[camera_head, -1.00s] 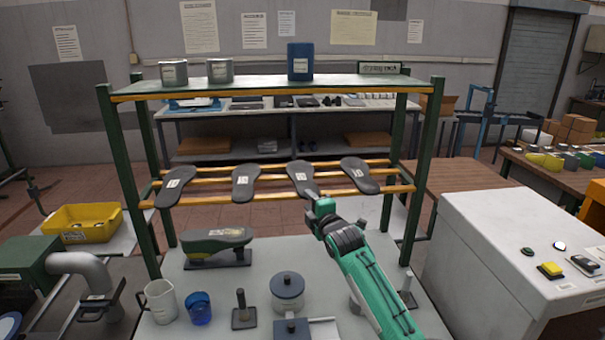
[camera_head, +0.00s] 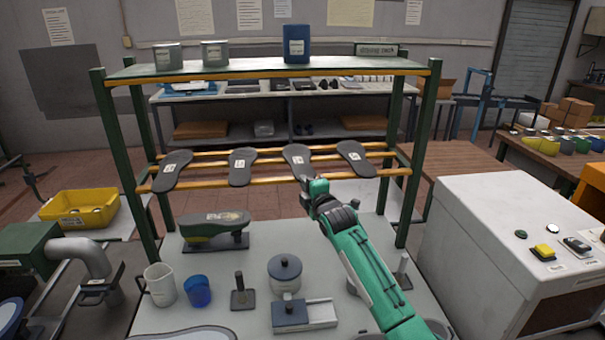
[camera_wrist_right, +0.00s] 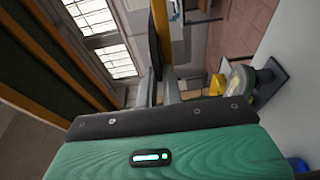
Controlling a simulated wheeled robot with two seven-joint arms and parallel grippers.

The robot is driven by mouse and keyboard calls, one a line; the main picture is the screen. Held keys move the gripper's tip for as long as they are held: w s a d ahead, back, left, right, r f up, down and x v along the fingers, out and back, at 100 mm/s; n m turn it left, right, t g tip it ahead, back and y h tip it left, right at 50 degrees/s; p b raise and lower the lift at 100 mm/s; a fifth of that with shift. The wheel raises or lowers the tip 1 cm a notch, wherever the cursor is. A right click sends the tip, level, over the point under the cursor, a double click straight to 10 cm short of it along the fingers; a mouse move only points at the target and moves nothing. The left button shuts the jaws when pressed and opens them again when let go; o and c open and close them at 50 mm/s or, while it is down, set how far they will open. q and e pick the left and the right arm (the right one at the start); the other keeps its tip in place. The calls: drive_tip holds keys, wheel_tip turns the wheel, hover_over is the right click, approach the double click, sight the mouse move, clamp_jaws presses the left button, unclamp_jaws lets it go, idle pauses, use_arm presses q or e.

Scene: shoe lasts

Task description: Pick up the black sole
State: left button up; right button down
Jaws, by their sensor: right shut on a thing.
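Several black soles with white labels lie in a row across the yellow rails of the rack. The third black sole from the left (camera_head: 299,158) rests on the rails, its near end at my right gripper (camera_head: 306,181). The right gripper is shut on that near end. In the right wrist view, the sole (camera_wrist_right: 153,60) shows as a dark edge-on strip between the two grey fingers (camera_wrist_right: 158,87). The other soles are at the left (camera_head: 173,170), second from left (camera_head: 241,166) and right (camera_head: 355,158). My left gripper is not in view.
Green posts (camera_head: 418,160) frame the rack, and its upper shelf (camera_head: 255,69) is above the soles. A shoe last (camera_head: 213,228), a mug (camera_head: 160,284), a blue cup (camera_head: 197,291) and a lidded pot (camera_head: 285,272) stand on the table below. A white machine (camera_head: 500,240) is at the right.

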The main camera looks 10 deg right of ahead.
wheel_tip(320, 180, up, 20)
drive_tip(key=b, duration=0.5)
idle(0.4)
